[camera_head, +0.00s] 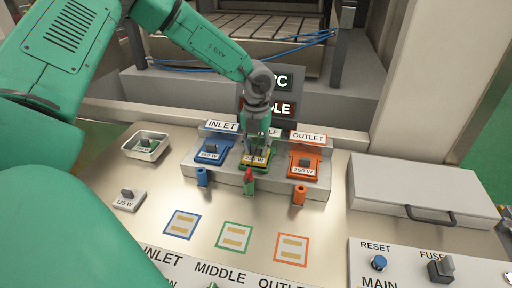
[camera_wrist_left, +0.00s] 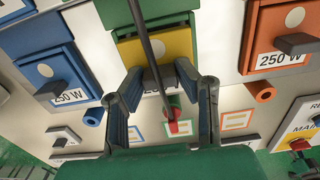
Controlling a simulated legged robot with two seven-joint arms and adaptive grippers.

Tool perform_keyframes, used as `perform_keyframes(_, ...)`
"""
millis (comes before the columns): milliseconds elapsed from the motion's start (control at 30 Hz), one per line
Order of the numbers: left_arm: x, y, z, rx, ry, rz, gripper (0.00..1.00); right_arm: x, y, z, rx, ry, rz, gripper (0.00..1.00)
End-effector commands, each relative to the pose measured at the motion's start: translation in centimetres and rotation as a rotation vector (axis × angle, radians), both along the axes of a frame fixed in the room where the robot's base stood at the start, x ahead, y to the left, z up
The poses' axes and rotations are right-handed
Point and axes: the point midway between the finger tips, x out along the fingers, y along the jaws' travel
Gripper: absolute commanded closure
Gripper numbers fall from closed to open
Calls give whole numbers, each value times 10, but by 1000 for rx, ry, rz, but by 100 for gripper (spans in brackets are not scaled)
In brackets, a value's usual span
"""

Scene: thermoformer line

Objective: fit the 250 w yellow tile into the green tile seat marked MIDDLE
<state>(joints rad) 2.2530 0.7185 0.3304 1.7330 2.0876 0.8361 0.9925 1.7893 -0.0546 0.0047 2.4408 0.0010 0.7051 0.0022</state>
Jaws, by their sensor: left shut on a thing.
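The yellow tile (camera_head: 246,160) is at the green MIDDLE seat, between the blue and orange seats. In the left wrist view the yellow tile (camera_wrist_left: 178,47) lies against the green seat (camera_wrist_left: 155,12). Whether it is fully down in the seat cannot be told. My left gripper (camera_head: 257,157) reaches down over the tile and is shut on it; the fingers (camera_wrist_left: 160,100) hide much of its label and handle. My right gripper is not in view.
The blue INLET tile (camera_head: 210,151) and orange OUTLET tile (camera_head: 303,163) flank the middle seat closely. Blue, red-and-green and orange (camera_head: 299,195) latches stand in front. A 125 W tile (camera_head: 128,200) and a small tray (camera_head: 146,146) are at left. A grey case (camera_head: 420,187) is at right.

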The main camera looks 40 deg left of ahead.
Motion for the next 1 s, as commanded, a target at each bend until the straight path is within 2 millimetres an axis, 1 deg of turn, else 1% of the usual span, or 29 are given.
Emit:
perform_keyframes(133,0,-1,1,-1,0,-1,100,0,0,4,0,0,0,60)
perform_keyframes(533,0,-1,-1,-1,0,1,100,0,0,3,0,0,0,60)
perform_keyframes(1000,0,-1,-13,-2,-1,1,100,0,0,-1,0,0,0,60)
